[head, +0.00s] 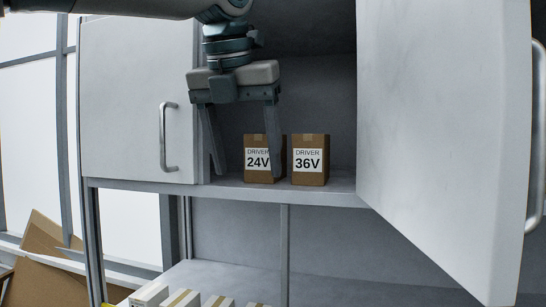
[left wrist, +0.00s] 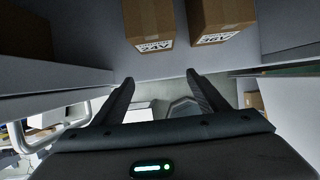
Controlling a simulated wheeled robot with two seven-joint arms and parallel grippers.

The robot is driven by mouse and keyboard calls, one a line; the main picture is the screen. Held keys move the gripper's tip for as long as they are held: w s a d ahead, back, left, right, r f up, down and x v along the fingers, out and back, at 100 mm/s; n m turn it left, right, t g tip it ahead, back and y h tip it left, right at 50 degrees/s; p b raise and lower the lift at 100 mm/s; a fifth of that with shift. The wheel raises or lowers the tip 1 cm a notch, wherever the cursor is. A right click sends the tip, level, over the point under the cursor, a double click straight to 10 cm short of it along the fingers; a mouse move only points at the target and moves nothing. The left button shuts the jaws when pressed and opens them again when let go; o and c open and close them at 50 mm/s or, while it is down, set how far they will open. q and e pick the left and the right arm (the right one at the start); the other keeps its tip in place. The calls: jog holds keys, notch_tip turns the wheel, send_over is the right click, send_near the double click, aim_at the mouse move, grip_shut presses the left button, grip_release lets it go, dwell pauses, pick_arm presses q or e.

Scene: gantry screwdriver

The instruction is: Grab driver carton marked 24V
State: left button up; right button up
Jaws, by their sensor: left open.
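The driver carton marked 24V (head: 258,160) is a small brown box with a white label, standing upright on the cabinet shelf. It also shows at the top of the left wrist view (left wrist: 150,20). The carton marked 36V (head: 309,160) stands just to its right, with a narrow gap between them; it shows in the left wrist view too (left wrist: 220,18). My left gripper (head: 246,174) is open and empty, fingers pointing down in front of the shelf. Its right finger overlaps the right part of the 24V carton in the head view. My right gripper is not in view.
The right cabinet door (head: 440,130) stands wide open towards me. The left door (head: 138,110) with its metal handle is shut. The shelf edge (head: 220,190) runs below the cartons.

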aim_at(258, 152)
pick_arm(q)
jog(key=shift+w, duration=0.1)
dwell(0.3)
jog(key=shift+w+d+r+p, duration=0.15)
jog(key=shift+w+p, duration=0.15)
jog(key=shift+p, duration=0.2)
jog(key=w+p, duration=0.1)
jog(key=w+d+p, duration=0.1)
jog(key=w, duration=0.1)
jog(key=w+p, duration=0.1)
jog(key=p, duration=0.1)
jog(key=shift+w+d+r, duration=0.1)
jog(key=shift+w+d, duration=0.15)
jog(key=shift+w, duration=0.15)
jog(key=shift+w+d+f+p, duration=0.15)
jog(key=shift+w+p, duration=0.1)
jog(key=shift+w, duration=0.15)
jog(key=shift+w+d+f+p, duration=0.1)
jog(key=shift+w+p, duration=0.15)
jog(key=shift+w, duration=0.15)
